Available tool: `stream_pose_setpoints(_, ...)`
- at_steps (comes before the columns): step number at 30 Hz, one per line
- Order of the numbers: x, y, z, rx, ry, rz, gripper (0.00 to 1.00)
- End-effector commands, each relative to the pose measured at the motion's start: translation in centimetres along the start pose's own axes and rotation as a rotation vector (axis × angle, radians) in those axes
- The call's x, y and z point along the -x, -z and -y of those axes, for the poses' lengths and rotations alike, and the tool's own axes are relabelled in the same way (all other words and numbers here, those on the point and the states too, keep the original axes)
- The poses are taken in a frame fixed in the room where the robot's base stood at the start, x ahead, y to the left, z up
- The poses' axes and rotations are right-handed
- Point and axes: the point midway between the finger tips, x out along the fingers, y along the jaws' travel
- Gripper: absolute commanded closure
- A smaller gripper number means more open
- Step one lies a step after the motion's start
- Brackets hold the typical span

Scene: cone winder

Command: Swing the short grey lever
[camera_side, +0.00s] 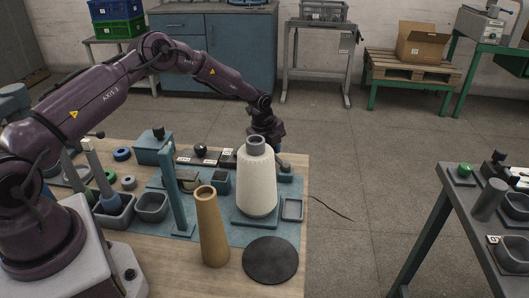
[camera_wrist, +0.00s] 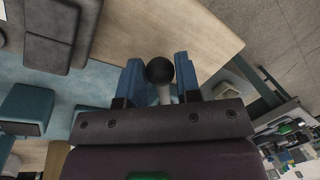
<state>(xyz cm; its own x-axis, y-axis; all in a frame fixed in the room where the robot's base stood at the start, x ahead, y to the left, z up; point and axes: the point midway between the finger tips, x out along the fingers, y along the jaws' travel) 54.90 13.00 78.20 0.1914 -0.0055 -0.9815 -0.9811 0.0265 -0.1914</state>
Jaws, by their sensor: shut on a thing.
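The short grey lever (camera_wrist: 163,95) shows in the wrist view as a light grey shaft with a black ball knob on its end. My gripper (camera_wrist: 157,70) has its blue fingers on either side of the lever, shut on it near the knob. In the side view my gripper (camera_side: 274,141) is low behind the cream yarn cone (camera_side: 257,183), at the back right of the blue-grey machine plate (camera_side: 235,234). The cone hides most of the fingers and the lever there.
A blue-grey post (camera_side: 174,188) rises left of the cone. A black knob (camera_side: 200,149) is behind it. Small trays (camera_side: 152,207) sit at the left.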

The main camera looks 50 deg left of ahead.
Motion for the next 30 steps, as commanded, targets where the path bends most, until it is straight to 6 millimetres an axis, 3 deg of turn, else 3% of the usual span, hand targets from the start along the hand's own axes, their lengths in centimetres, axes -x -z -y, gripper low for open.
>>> stream_pose_setpoints(12, -0.2, 0.1, 1.4, -0.163, 0.002, -0.031, 1.0)
stream_pose_setpoints(27, -0.2, 0.2, 1.6, -0.183, 0.005, -0.034, 1.0)
stream_pose_setpoints(28, -0.2, 0.2, 1.6, -0.183, 0.006, -0.034, 0.67)
stream_pose_setpoints(30, -0.2, 0.2, 1.6, -0.183, 0.005, -0.035, 0.5)
